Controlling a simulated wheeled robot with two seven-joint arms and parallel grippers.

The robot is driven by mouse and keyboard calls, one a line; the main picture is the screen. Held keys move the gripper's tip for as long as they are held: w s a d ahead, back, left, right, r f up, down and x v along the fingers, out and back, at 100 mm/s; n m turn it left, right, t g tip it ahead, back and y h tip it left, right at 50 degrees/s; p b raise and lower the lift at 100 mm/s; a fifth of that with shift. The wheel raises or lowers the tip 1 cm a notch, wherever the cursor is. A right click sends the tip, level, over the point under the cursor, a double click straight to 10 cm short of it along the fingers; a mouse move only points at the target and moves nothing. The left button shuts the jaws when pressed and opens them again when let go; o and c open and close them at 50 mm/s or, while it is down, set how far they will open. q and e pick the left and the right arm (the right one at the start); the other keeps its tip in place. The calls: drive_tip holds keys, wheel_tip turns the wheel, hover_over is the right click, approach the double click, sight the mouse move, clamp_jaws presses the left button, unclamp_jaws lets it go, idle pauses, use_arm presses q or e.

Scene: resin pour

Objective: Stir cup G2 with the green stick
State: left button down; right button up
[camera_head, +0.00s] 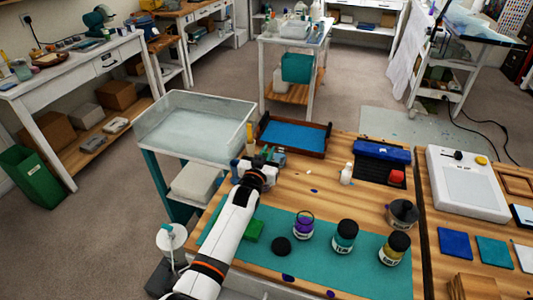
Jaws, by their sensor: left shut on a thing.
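My left gripper (266,158) is at the far left corner of the wooden table, beside the clear tub. It is shut on a thin thing, mostly hidden by the fingers; a bit of green shows there, which looks like the green stick. A small pale cup or holder with an upright yellow stick (249,132) stands just left of the gripper. I cannot tell which vessel is cup G2, as no such label is readable. My right gripper is not in view.
On the teal mat (325,262) are a purple jar (303,226), a teal jar (344,238), a yellow jar (395,250), a black disc (281,245) and a green block (253,229). A blue-lined tray (293,135) lies behind. A white bottle (346,174) and dark pot (402,214) stand right.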

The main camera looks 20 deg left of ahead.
use_arm(q)
drive_tip(key=shift+w+a, duration=0.1)
drive_tip(key=shift+a, duration=0.2)
wheel_tip(320, 180, up, 7)
drive_tip(key=p, duration=0.6)
drive_tip(key=shift+r, duration=0.15)
idle(0.5)
wheel_tip(320, 180, up, 5)
drive_tip(key=p, duration=0.4)
drive_tip(key=shift+p, duration=0.35)
